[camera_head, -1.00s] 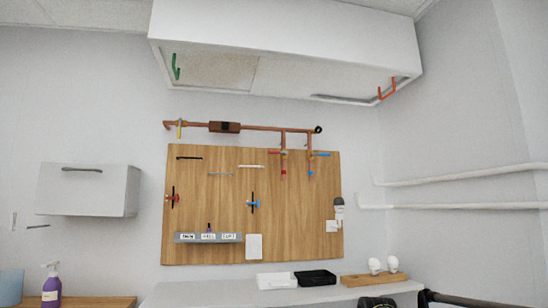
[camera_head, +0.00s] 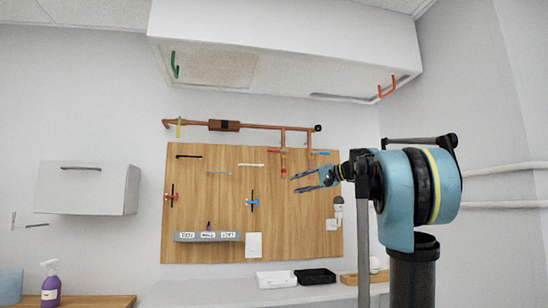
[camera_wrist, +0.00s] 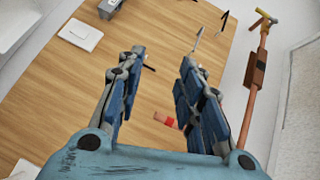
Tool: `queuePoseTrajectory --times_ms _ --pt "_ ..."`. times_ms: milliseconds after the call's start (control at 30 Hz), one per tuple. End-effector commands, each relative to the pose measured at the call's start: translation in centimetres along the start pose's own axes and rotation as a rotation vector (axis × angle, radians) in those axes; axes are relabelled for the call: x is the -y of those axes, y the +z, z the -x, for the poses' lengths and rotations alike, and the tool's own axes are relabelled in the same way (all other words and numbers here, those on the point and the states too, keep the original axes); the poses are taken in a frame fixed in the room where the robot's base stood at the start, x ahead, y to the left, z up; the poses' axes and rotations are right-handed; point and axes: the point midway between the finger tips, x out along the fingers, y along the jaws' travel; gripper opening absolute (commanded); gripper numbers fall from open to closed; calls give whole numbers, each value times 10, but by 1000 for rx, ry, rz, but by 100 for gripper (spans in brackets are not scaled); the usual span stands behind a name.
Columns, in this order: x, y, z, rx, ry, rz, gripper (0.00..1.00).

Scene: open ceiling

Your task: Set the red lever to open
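The red lever (camera_head: 283,151) sits on the left vertical copper pipe at the top right of the wooden board. It appears to lie crosswise to the pipe, but it is small. A red band (camera_head: 283,173) marks that pipe's lower end; a red-marked pipe end (camera_wrist: 168,122) shows between my fingers in the wrist view. My gripper (camera_head: 295,183) is in front of the board, just right of and below the red lever in the picture. Its blue fingers are apart and empty in the wrist view (camera_wrist: 162,58). The lever itself is not clear there; a finger may hide it.
A blue lever (camera_head: 322,153) is on the neighbouring pipe, close to my arm. A yellow lever (camera_head: 179,128) is at the pipe's left. Red (camera_head: 172,196) and blue (camera_head: 253,202) valve handles are lower on the wooden board (camera_head: 215,222). A white cabinet (camera_head: 285,40) hangs above.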

Motion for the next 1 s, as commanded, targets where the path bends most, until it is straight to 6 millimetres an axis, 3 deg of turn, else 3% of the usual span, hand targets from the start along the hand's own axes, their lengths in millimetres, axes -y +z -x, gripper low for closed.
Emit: queuePoseTrajectory --times_ms 33,133,333,567,1000 --pt "22 -23 2 -19 -51 -12 34" --pt "61 -59 7 -55 -152 -36 34" --pt "107 -104 18 -101 -280 -64 34" --pt "121 -116 14 -112 -315 -72 34" --pt "143 -124 -55 -110 -313 -72 34"
